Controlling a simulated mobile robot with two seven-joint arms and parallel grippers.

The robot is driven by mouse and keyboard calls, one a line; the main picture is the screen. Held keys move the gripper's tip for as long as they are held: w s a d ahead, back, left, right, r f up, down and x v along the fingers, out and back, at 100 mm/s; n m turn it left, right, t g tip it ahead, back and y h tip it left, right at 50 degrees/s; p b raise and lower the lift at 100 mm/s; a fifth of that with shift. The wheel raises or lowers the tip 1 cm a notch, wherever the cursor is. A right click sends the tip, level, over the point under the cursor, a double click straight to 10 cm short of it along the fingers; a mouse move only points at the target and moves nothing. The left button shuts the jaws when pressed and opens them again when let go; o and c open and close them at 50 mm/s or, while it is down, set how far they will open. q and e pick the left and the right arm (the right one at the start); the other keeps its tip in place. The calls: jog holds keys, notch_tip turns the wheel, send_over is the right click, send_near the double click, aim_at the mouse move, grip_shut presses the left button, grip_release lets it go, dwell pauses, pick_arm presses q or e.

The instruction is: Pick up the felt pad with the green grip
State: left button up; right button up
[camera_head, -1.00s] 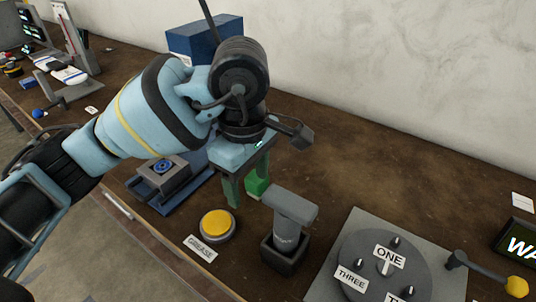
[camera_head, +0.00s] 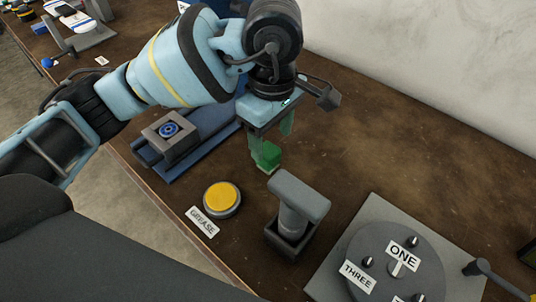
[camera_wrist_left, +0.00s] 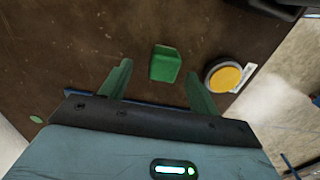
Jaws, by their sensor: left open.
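A small green block-shaped grip (camera_head: 267,156) stands on the brown bench, beyond the yellow button in the head view. It also shows in the left wrist view (camera_wrist_left: 165,64). I cannot make out the felt pad under it. My left gripper (camera_head: 270,133) is open and empty, its green fingers pointing down above the grip. In the left wrist view the grip lies beyond and between the fingertips of the gripper (camera_wrist_left: 158,69), nearer the right finger. The fingers do not appear to touch it. My right gripper is not in view.
A yellow button (camera_head: 222,197) labelled GREASE and a grey T-shaped handle in a dark socket (camera_head: 298,202) stand close by. A blue-based fixture (camera_head: 172,130) is to the left, a numbered dial (camera_head: 395,265) at lower right. The bench behind the handle is clear.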

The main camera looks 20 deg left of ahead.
aim_at(268, 149)
pick_arm(q)
jog(key=f, duration=0.5)
jog(key=shift+s+a, duration=0.25)
jog(key=shift+a, duration=0.05)
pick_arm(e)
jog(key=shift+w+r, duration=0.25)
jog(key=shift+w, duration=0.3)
pick_arm(q)
jog(key=c, duration=1.1)
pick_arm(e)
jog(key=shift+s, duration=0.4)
